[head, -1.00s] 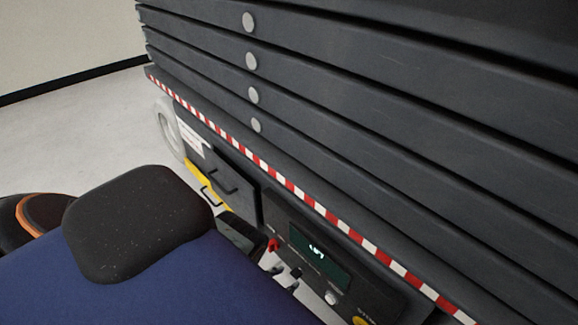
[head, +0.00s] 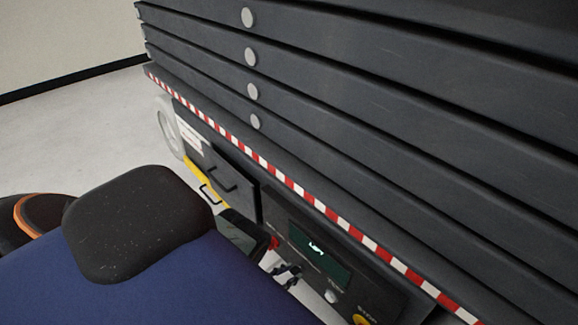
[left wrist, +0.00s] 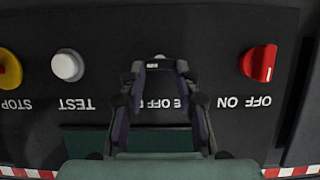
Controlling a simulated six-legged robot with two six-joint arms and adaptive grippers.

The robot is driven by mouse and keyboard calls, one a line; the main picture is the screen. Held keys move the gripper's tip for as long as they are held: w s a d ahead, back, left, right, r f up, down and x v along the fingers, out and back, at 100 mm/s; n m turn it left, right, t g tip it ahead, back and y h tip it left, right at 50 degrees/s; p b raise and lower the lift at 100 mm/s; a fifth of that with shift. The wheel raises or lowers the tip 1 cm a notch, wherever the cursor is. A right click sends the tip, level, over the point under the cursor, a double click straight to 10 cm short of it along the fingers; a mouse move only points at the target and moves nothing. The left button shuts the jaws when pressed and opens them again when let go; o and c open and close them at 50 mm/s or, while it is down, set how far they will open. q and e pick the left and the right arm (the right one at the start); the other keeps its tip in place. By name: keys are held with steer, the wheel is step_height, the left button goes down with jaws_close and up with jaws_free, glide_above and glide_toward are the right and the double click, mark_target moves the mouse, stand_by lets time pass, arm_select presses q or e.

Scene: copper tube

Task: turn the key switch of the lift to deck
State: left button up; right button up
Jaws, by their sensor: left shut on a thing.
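The lift's control panel (head: 300,222) is on the dark side of the lift, low in the head view. My left gripper (head: 292,274) is at the panel, below its display. In the left wrist view the panel is upside down, and my left gripper (left wrist: 160,70) is at its middle. Its fingertips are shut on the key switch (left wrist: 160,57), of which only a small pale bit shows. Letters reading "E OFF D" show between the fingers; the rest of that label is hidden. The key's exact angle cannot be told. My right gripper is not in view.
A red ON/OFF switch (left wrist: 260,63), a white TEST button (left wrist: 67,65) and a yellow STOP button (left wrist: 9,70) flank the gripper. A lit display (head: 318,251) is above it. A red-white striped edge (head: 285,182) overhangs the panel. Open floor (head: 70,140) lies at left.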

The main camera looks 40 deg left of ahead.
arm_select(q)
jaws_close()
steer(key=m+y, duration=0.2)
steer(key=m, duration=0.1)
steer(key=shift+s+d+f+t, duration=0.1)
steer(key=shift+d+f+t, duration=0.05)
steer(key=shift+d+t, duration=0.2)
steer(key=shift+d+f+m+t+y, duration=0.15)
steer(key=shift+m+y, duration=0.35)
steer(key=shift+m, duration=0.3)
steer(key=shift+d+m+t+y, duration=0.1)
steer(key=shift+m+y, duration=0.4)
steer(key=shift+m, duration=0.3)
steer(key=o, duration=0.8)
jaws_free()
